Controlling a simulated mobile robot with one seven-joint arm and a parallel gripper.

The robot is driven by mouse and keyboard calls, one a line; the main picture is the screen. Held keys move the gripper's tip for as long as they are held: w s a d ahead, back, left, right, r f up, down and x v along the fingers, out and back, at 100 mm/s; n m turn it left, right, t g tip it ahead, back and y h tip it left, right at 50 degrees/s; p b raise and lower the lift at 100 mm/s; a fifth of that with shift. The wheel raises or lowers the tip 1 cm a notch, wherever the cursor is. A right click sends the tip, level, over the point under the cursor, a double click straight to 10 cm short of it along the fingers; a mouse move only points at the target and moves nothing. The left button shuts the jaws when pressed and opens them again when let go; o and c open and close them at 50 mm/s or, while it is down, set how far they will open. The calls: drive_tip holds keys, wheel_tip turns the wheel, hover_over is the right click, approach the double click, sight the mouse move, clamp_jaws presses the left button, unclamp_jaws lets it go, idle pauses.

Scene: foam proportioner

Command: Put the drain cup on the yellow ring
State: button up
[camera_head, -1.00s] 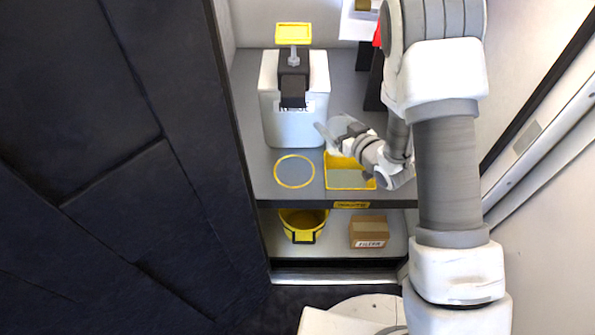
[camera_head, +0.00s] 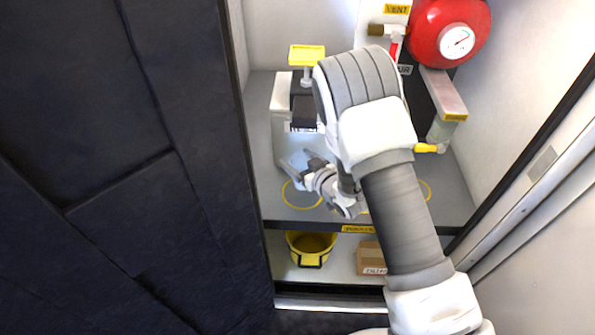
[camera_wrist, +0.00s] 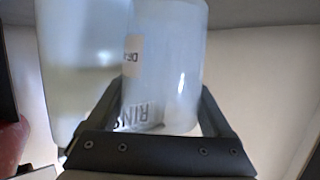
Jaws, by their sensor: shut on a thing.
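The drain cup (camera_wrist: 170,62) is a pale translucent vessel with a small label, partly readable, near its left side in the wrist view. My gripper (camera_wrist: 163,105) is shut on it, one dark finger on each side. In the head view my gripper (camera_head: 302,166) is in front of the white tank, over the far part of the yellow ring (camera_head: 284,196). The ring is a thin yellow circle on the grey shelf, partly covered by my gripper. The cup is hard to make out in the head view, and I cannot tell its height above the shelf.
The white tank (camera_head: 283,125) with a yellow-topped black clamp stands just behind my gripper. A red gauge vessel (camera_head: 455,35) and a yellow-handled valve (camera_head: 428,148) are at right. A yellow bucket (camera_head: 309,246) and cardboard box (camera_head: 370,257) are on the lower shelf. A dark panel fills the left.

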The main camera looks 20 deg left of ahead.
drive_tip(key=shift+a+f+b, duration=0.1)
drive_tip(key=shift+f+b, duration=0.4)
drive_tip(key=shift+f, duration=1.5)
drive_tip(key=shift+f+b, duration=0.25)
drive_tip(key=shift+b, duration=0.05)
drive_tip(key=o, duration=1.2)
drive_tip(key=shift+c, duration=0.2)
drive_tip(key=shift+r, duration=0.1)
drive_tip(key=shift+r, duration=0.1)
